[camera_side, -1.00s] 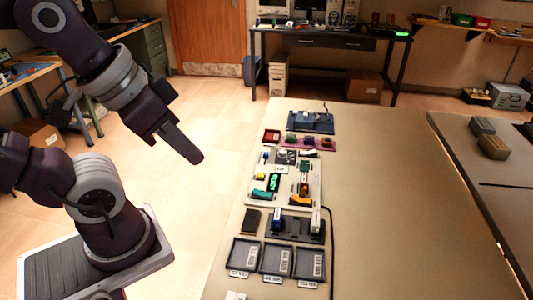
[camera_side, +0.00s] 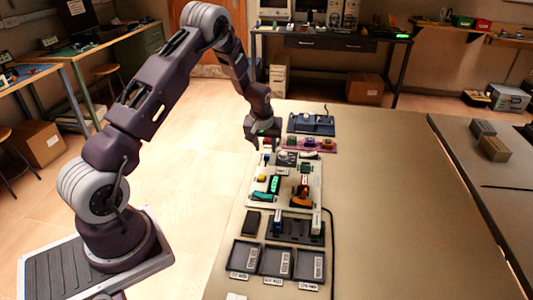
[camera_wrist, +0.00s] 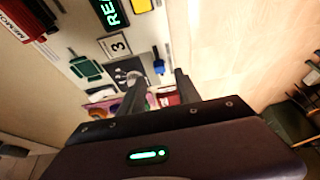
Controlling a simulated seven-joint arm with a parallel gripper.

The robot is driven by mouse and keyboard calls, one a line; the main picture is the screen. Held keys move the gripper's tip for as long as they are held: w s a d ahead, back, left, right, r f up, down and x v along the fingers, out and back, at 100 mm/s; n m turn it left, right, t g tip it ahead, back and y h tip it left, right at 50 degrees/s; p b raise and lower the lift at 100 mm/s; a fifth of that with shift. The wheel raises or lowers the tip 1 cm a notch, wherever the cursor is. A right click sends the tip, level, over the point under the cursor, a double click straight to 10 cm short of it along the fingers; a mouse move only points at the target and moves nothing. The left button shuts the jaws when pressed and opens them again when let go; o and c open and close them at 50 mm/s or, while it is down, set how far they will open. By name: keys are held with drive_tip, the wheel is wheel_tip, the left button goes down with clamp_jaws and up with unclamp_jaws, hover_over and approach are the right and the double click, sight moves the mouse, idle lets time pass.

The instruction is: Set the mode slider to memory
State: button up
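My gripper (camera_side: 262,142) hangs over the far left part of the light panel (camera_side: 258,200). In the wrist view my gripper (camera_wrist: 160,82) has its two fingers apart with nothing held between them. A small blue knob (camera_wrist: 158,64) on a narrow track is just beyond the fingertips, apart from them; it looks like the slider. The side view shows this blue knob (camera_side: 266,158) just below the gripper. A green lit display (camera_wrist: 110,12) reads "RE", cut off. A red block (camera_wrist: 25,18) carries a partly readable "MEMO" label. No mode markings beside the knob are readable.
A square marked "3" (camera_wrist: 118,45), a green piece (camera_wrist: 85,69) and a yellow button (camera_wrist: 142,5) sit near the knob. Labelled trays (camera_side: 244,255) stand nearer. The table's right side (camera_side: 400,200) is clear.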

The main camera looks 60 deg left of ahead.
sight(267, 155)
drive_tip(key=x, duration=0.4)
drive_tip(key=shift+f, duration=0.35)
clamp_jaws()
drive_tip(key=shift+w, duration=0.1)
idle(0.9)
